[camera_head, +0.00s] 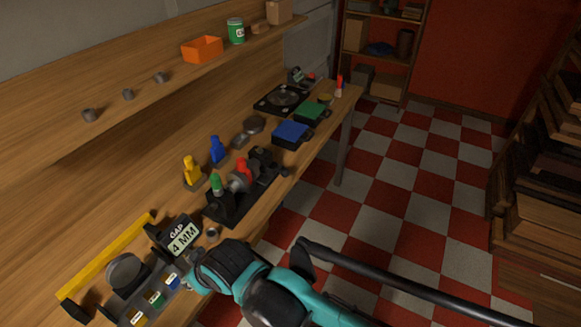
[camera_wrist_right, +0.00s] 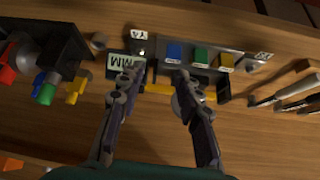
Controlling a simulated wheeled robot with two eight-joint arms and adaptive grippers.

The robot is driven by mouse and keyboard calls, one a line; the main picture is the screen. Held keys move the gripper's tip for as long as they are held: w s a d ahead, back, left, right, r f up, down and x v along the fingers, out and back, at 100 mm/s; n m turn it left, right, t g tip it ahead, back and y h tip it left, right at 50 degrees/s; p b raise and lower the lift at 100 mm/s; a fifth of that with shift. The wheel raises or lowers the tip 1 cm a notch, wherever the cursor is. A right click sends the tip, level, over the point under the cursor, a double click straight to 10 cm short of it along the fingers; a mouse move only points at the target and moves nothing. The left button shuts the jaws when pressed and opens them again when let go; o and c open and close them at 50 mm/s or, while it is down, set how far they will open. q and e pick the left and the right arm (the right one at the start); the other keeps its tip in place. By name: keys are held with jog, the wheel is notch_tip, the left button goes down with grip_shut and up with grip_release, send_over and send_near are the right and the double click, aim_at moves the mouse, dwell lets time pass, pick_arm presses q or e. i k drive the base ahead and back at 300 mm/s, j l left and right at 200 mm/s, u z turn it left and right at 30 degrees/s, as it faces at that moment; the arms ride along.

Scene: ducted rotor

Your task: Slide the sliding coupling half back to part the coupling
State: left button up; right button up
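A dark rig (camera_head: 222,209) stands on the bench in the head view, with grey round parts (camera_head: 238,182) and red and green pieces. It also shows at the left edge of the right wrist view (camera_wrist_right: 62,35). I cannot tell for sure which round part is the sliding coupling half, or whether the coupling is parted. A display reading "GAP 4 MM" (camera_head: 183,238) stands beside the rig. My right gripper (camera_wrist_right: 157,75) is open and empty, pointing down above the bench near the display, apart from the rig. My left gripper is not in view.
A tray with blue, green and yellow labelled blocks (camera_head: 155,298), a grey disc (camera_head: 126,271) and a yellow bar (camera_head: 110,255) lie close to my right gripper. Blue and yellow pieces (camera_head: 217,151) stand behind the rig. Blue (camera_head: 291,133) and green (camera_head: 310,112) boxes sit farther along.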

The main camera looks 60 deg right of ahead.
aim_at(263, 168)
jog(key=z, duration=1.7)
